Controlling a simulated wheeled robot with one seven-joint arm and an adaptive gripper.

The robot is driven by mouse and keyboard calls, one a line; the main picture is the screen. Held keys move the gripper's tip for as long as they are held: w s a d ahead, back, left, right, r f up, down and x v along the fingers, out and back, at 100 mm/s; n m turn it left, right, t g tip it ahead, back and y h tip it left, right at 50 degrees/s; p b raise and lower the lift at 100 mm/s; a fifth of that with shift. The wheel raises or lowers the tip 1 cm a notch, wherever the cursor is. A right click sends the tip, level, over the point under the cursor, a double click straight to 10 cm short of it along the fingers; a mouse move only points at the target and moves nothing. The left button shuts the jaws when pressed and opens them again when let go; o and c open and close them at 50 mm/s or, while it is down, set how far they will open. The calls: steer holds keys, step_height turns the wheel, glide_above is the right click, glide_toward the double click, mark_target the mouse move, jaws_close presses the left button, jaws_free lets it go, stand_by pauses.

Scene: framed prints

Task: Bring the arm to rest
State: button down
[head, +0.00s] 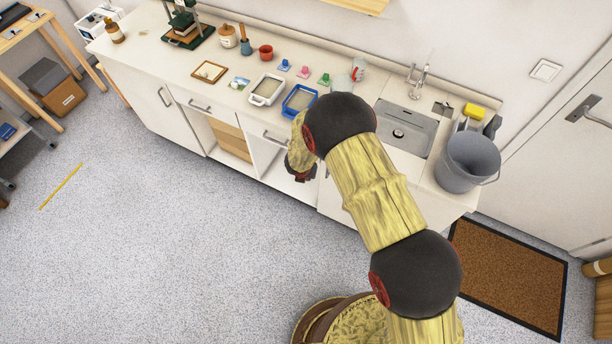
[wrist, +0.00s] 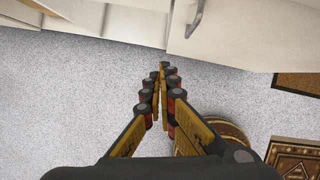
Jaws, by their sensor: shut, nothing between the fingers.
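My arm (head: 375,190) is raised and bent, reaching toward the front of the white counter. My gripper (head: 300,177) hangs at its end, in front of the cabinet fronts and partly hidden by my arm. In the wrist view my gripper (wrist: 164,70) shows its two segmented fingers with their tips together and nothing between them. The fingers point down toward the speckled floor, close to a white cabinet front (wrist: 240,40) with a metal handle (wrist: 194,18). I cannot tell the exact gap to that front.
The counter holds a blue tray (head: 299,101), a white tray (head: 266,90), a red pot (head: 265,52) and a sink (head: 405,128). A grey bucket (head: 470,162) stands at its right end. A brown doormat (head: 507,275) lies at right.

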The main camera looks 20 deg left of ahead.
steer(key=p+v, duration=0.1)
steer(key=v, duration=0.6)
steer(key=shift+a, duration=0.3)
